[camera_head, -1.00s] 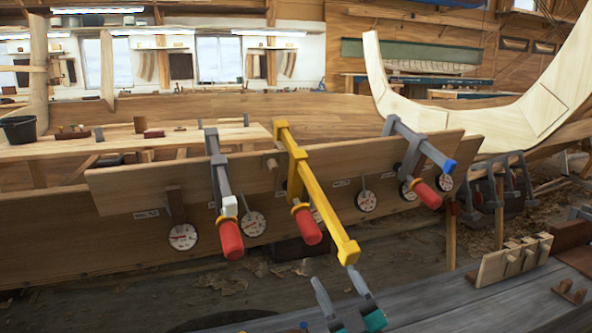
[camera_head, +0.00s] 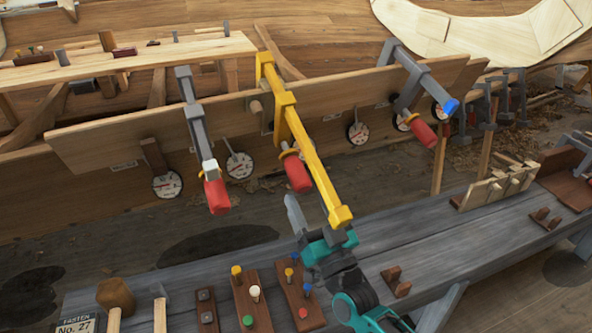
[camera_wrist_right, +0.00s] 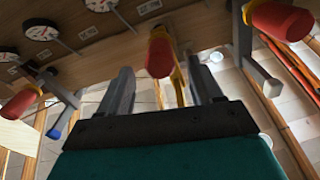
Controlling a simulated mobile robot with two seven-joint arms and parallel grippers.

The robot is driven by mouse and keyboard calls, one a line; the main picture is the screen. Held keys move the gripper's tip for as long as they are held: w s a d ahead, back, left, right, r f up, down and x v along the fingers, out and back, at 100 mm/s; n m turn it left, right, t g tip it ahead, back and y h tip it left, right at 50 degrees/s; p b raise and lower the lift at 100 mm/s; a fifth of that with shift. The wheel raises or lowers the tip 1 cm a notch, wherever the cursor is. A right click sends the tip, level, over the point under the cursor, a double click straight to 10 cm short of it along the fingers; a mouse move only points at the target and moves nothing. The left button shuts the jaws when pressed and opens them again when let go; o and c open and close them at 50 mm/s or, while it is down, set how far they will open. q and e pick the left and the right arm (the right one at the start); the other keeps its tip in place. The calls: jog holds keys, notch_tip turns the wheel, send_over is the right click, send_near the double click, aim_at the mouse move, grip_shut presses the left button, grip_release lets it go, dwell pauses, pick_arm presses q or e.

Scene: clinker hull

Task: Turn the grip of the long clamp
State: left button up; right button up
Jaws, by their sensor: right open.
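The long clamp (camera_head: 311,156) is yellow and hangs over the plank, its bar reaching down toward me. Its red grip (camera_head: 298,173) with an orange collar sits beside the bar. My right gripper (camera_head: 316,212) is open and empty, just below the grip near the bar's lower end; the bar end hides one finger. In the right wrist view, the red grip (camera_wrist_right: 160,57) appears between the two spread fingers (camera_wrist_right: 164,90), beyond their tips, with the yellow bar (camera_wrist_right: 179,84) behind it. I see no contact with the grip. My left gripper is not in view.
Grey clamps with red grips flank it, one at left (camera_head: 197,125) and one at right (camera_head: 412,85). Round dials (camera_head: 167,185) hang along the plank (camera_head: 95,150). Below, a grey bench (camera_head: 400,250) holds a mallet (camera_head: 115,297), peg blocks (camera_head: 250,300) and wooden racks (camera_head: 497,186).

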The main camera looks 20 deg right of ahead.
aim_at(295, 174)
jog(key=x, duration=0.6)
jog(key=shift+w+r, duration=0.2)
jog(key=shift+w, duration=0.35)
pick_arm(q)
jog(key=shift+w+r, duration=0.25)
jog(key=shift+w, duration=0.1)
pick_arm(e)
jog(key=shift+c, duration=0.4)
jog(key=c, duration=1)
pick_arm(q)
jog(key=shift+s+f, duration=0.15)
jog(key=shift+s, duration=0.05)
pick_arm(e)
jog(key=shift+o, duration=0.2)
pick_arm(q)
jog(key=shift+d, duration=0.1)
pick_arm(e)
jog(key=shift+m, duration=0.3)
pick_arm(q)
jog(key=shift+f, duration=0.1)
pick_arm(e)
jog(key=shift+a+m, duration=0.1)
jog(key=shift+m, duration=2.4)
